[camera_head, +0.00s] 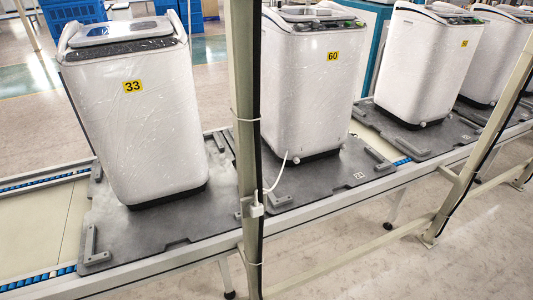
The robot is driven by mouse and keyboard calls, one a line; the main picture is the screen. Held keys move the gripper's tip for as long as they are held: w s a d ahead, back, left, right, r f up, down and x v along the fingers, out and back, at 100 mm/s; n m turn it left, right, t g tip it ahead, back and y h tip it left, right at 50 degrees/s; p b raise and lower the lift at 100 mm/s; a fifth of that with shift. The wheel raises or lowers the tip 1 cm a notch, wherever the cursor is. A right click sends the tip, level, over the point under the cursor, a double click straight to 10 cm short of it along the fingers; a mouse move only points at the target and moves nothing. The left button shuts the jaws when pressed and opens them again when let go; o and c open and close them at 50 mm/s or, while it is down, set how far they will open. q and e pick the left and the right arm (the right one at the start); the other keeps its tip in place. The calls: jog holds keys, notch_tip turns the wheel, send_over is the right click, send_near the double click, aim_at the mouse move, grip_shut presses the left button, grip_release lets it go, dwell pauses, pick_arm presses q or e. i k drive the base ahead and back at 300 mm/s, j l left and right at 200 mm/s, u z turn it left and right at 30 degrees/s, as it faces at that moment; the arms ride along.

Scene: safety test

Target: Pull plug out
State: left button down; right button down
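A white plug (257,210) sits at a small outlet on the upright beige post, at about the height of the conveyor. A thin white cord (277,178) rises from it to the right, and its upper end stands in front of the washing machine labelled 60 (312,95). Whether the plug is fully seated is too small to tell. Neither of my grippers shows in the head view.
The beige post (246,120) stands in front of the conveyor. Several white washing machines, one labelled 33 (135,130), stand on dark pallets (150,235) along it. A slanted beige bar (485,140) crosses at right. Floor in front (400,265) is clear.

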aim_at(255, 209)
jog(key=z, duration=0.3)
jog(key=j+z, duration=0.3)
jog(key=j, duration=0.2)
jog(key=k+j+z, duration=0.25)
jog(key=j, duration=0.2)
jog(key=j+z, duration=0.3)
jog(key=j, duration=0.2)
jog(key=k+j, duration=0.15)
jog(key=j, duration=0.25)
jog(key=k+j, duration=0.15)
jog(key=j, duration=0.25)
jog(key=k+j+z, duration=0.1)
jog(key=j, duration=0.25)
jog(key=k+j, duration=0.2)
jog(key=j, duration=0.2)
